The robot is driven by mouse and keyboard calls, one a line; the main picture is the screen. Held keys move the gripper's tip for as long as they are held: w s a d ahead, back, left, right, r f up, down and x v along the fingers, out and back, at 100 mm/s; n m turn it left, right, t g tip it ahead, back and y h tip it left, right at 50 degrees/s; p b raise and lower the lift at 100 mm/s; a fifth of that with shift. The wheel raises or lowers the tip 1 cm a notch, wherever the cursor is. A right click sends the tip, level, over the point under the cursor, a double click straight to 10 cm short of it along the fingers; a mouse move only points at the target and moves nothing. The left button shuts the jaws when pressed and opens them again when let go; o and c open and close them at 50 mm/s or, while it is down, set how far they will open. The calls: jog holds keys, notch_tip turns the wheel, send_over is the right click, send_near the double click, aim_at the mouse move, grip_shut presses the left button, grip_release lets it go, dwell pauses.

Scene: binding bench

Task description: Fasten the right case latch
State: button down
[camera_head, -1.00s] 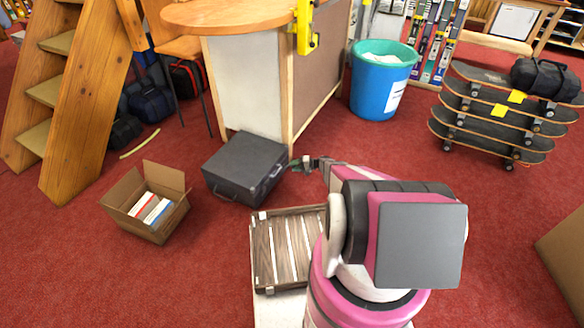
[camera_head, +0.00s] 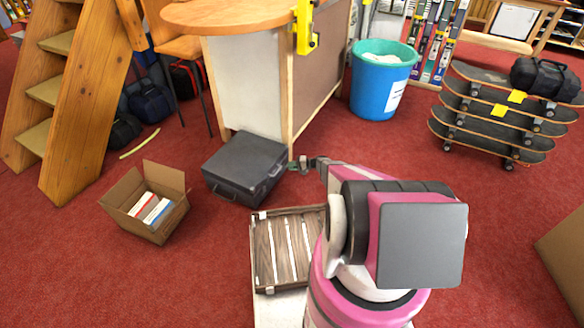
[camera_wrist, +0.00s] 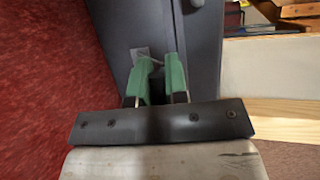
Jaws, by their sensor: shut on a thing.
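The dark grey case (camera_head: 246,162) stands closed on the red carpet at the front of the counter, its handle on the near left side. My gripper (camera_head: 294,165) is at the case's right side. In the wrist view the green fingers (camera_wrist: 158,72) are close together against the case's dark wall (camera_wrist: 201,45), shut on a small dark part between them, which looks like the right case latch (camera_wrist: 157,88). The fingers hide most of it. A small light metal plate (camera_wrist: 139,52) shows beside the left finger. Whether the latch is fastened I cannot tell.
The counter (camera_head: 250,85) rises right behind the case. An open cardboard box (camera_head: 130,222) with books stands to the left. A slatted wooden crate (camera_head: 262,250) is on my base in front. A blue bin (camera_head: 372,95) stands behind right. Carpet between is clear.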

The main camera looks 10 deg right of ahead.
aim_at(286, 166)
jog(key=a+r+h, duration=0.1)
jog(key=w+a+r+m+g+h, duration=0.1)
jog(key=h, duration=0.1)
jog(key=shift+w+r+g, duration=0.15)
jog(key=shift+w+g, duration=0.15)
jog(key=shift+w+a+r, duration=0.15)
jog(key=shift+w+a, duration=0.15)
jog(key=shift+a, duration=0.15)
jog(key=c, duration=1.2)
grip_release()
jog(key=shift+o, duration=0.2)
